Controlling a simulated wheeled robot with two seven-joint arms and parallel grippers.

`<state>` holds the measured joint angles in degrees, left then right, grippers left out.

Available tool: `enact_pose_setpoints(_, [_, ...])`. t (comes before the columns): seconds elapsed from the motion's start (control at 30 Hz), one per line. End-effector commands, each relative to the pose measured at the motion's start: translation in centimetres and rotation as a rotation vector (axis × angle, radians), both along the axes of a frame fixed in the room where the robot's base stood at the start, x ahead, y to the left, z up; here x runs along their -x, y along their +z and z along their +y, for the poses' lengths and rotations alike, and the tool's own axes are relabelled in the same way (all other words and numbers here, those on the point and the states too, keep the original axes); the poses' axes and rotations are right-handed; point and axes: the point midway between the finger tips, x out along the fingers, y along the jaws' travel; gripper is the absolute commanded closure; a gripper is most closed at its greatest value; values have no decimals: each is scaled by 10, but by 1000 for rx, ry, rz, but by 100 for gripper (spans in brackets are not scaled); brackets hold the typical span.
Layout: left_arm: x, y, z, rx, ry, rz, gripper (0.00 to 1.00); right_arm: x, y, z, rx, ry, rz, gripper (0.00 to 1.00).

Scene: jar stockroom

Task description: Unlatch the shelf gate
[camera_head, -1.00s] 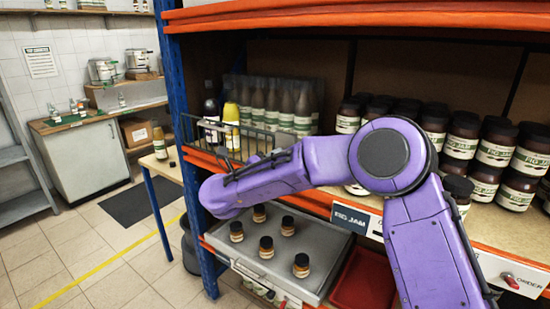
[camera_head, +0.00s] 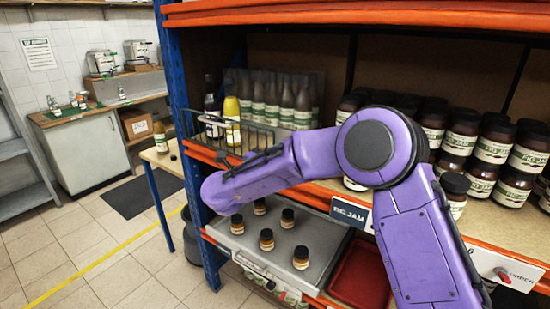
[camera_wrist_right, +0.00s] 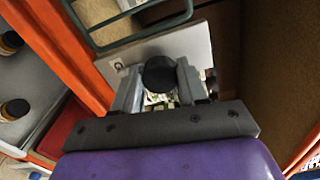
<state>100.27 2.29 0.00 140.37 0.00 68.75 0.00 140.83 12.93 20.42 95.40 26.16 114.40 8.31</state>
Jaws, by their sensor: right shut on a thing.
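The shelf gate (camera_head: 262,138) is a dark wire frame across the front of the shelf at the left, before several bottles. In the right wrist view its green-grey wire frame (camera_wrist_right: 92,38) shows at the top. A pale plate (camera_wrist_right: 194,47) sits beside it, with a round black knob (camera_wrist_right: 159,74) in front. My right gripper (camera_wrist_right: 160,84) is shut on this knob, with a grey finger on each side. In the head view my purple right arm reaches left across the shelf front and hides the gripper and the knob. My left gripper is not in view.
Several bottles (camera_head: 272,103) stand behind the gate, and fig jam jars (camera_head: 492,150) fill the shelf at the right. Below, a grey tray (camera_head: 318,236) holds several small jars beside a red bin (camera_head: 362,275).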

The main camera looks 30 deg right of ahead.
Motion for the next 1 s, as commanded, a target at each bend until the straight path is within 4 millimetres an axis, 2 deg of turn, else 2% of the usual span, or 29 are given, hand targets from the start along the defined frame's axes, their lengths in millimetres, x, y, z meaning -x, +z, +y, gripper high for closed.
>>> enact_pose_setpoints(0.07, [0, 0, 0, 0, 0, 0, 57, 0, -1, 1, 1, 2, 3, 89])
enact_pose_setpoints(0.1, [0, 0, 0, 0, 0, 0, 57, 0, -1, 1, 1, 2, 3, 48])
enact_pose_setpoints(0.17, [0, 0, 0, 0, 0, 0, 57, 0, -1, 1, 1, 2, 3, 33])
enact_pose_setpoints(0.5, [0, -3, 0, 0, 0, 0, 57, 2, -1, 5, 0, 3, 0, 33])
enact_pose_setpoints(0.57, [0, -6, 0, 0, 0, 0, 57, 5, -2, 14, 2, 5, -1, 33])
enact_pose_setpoints(0.8, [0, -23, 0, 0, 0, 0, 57, 26, -3, 67, 3, 6, 0, 33])
enact_pose_setpoints(1.0, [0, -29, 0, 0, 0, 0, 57, 38, -2, 95, 2, 3, 0, 33])
